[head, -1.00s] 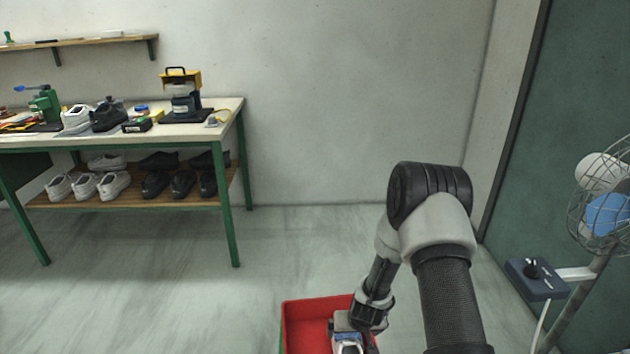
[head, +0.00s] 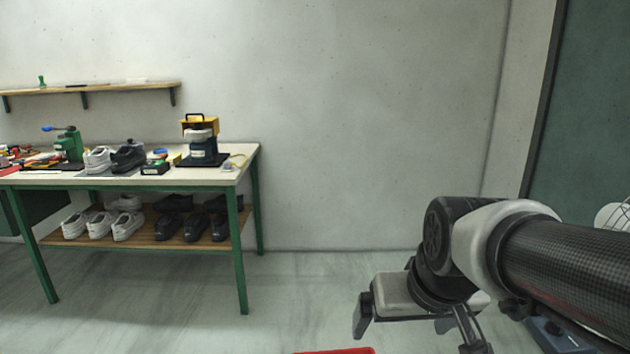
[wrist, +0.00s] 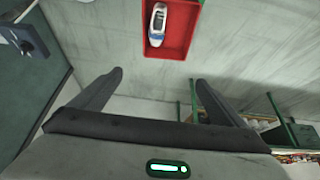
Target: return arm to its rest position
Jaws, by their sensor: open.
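My gripper (wrist: 158,85) is open in the wrist view, with nothing between its two spread fingers. In the head view my arm is folded at the lower right, and my gripper (head: 400,330) shows only in part, pointing left and down. It is well clear of the workbench (head: 215,177) on the left.
A red crate (wrist: 188,35) with a white and blue shoe (wrist: 157,22) in it stands on the floor; only its rim (head: 345,351) shows in the head view. The workbench holds shoes and tools. A fan's control box (wrist: 30,40) is on the right in the head view. Open floor lies between.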

